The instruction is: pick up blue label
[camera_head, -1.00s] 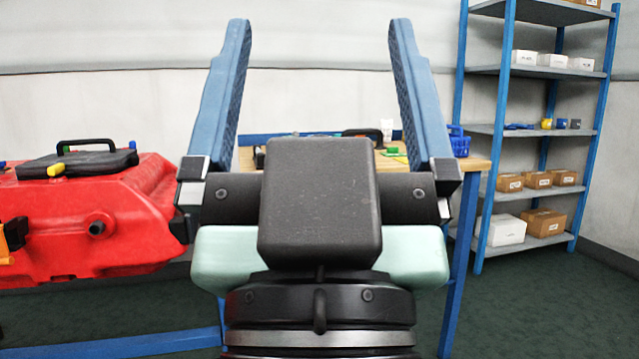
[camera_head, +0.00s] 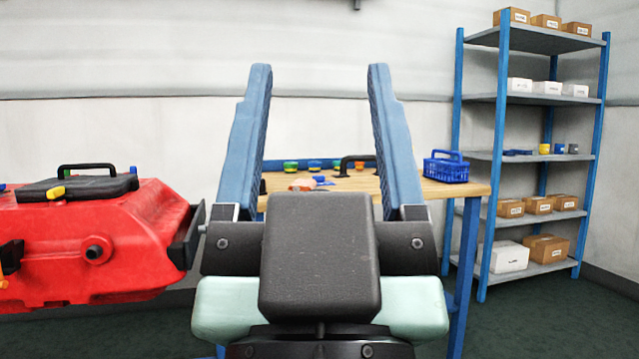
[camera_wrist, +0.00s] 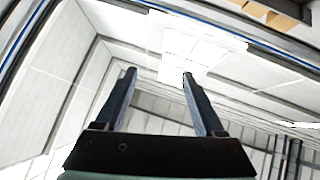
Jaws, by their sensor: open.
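My gripper (camera_head: 320,70) is open and empty, its two blue fingers pointing up in the middle of the head view. In the wrist view the gripper (camera_wrist: 158,75) shows open against ceiling and walls, with nothing between its fingers. A small flat blue piece (camera_head: 322,180) lies on the wooden table (camera_head: 455,189) behind the gripper. It may be the blue label, but it is too small to tell. The gripper hides part of the table.
A red tank (camera_head: 90,240) with a black lid (camera_head: 80,187) stands at the left. The table also holds a blue basket (camera_head: 446,168) and several small coloured parts. A blue-framed shelf rack (camera_head: 502,150) with boxes stands at the right.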

